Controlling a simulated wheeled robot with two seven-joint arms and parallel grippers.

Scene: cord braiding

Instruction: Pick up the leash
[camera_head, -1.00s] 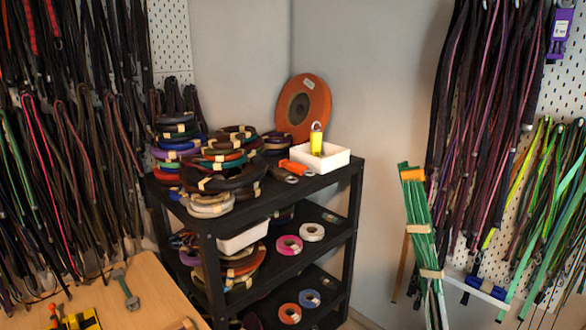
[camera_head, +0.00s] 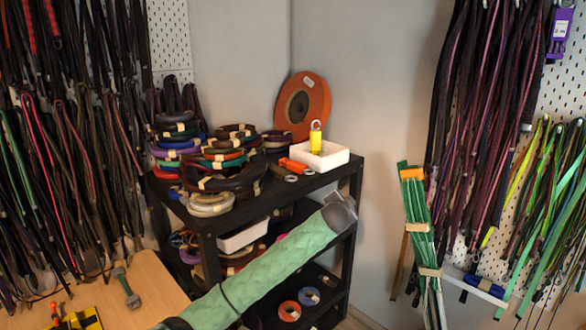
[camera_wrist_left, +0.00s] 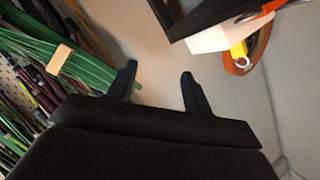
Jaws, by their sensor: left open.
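Many leashes hang in the head view: dark ones on the left wall (camera_head: 70,150), purple-black ones (camera_head: 480,120) and green ones (camera_head: 565,210) on the right. Coiled leashes (camera_head: 222,165) are stacked on the black shelf. A bundle of green straps (camera_head: 420,235) with tan bands stands at the right and also shows in the left wrist view (camera_wrist_left: 85,68). I cannot tell which leash is meant. My left gripper (camera_wrist_left: 158,85) is open and empty, its two dark fingers apart. My green-sleeved left arm crosses in front of the shelf. My right gripper is not in view.
A black three-tier shelf (camera_head: 345,185) stands in the corner with a white box (camera_head: 325,158), a yellow item (camera_head: 316,138) and an orange disc (camera_head: 302,105). A wooden table (camera_head: 155,285) holds a wrench-like tool (camera_head: 127,288). Wall between shelf and green bundle is bare.

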